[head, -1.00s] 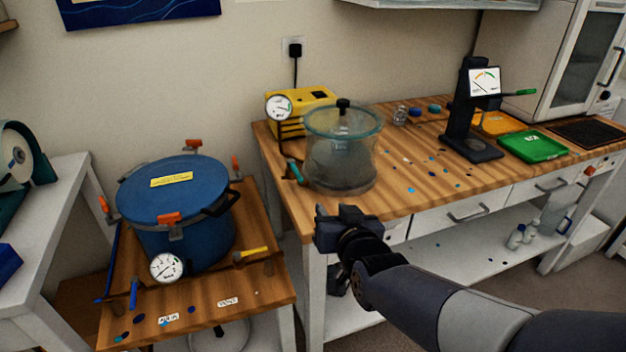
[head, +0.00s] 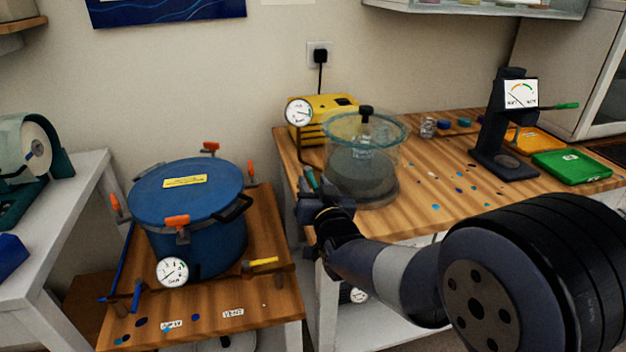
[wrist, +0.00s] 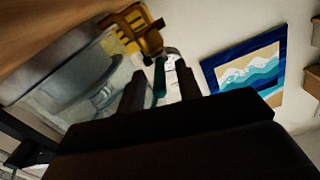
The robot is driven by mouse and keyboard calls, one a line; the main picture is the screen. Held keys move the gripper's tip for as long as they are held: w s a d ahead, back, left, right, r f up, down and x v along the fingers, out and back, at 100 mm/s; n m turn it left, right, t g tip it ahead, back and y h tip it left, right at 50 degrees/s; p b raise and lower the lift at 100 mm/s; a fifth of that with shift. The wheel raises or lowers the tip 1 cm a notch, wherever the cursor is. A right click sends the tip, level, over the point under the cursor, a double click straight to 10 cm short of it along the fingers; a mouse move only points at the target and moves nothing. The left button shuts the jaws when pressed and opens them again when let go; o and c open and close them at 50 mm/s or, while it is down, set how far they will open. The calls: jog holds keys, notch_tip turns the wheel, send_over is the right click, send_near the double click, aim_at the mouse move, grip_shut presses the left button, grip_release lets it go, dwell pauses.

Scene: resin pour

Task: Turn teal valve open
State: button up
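The teal valve (head: 311,179) is a small lever at the left side of the clear vacuum chamber (head: 362,160), on the wooden bench. My gripper (head: 314,196) is at the bench's left front corner, right by the valve, and partly covers it in the head view. In the wrist view the teal lever (wrist: 159,80) shows between the two dark fingertips (wrist: 160,88). The fingers are apart, with gaps visible on both sides of the lever. I cannot tell whether the lever is inside the grip or just beyond the tips.
A yellow pump (head: 328,110) with a round gauge (head: 299,112) stands behind the chamber. A blue pressure pot (head: 190,215) with orange clamps and a yellow-handled valve (head: 263,262) sits on the lower left table. A black stand (head: 503,130) and a green tray (head: 570,166) are at right.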

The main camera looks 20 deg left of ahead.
jog(key=shift+x, duration=0.85)
grip_shut()
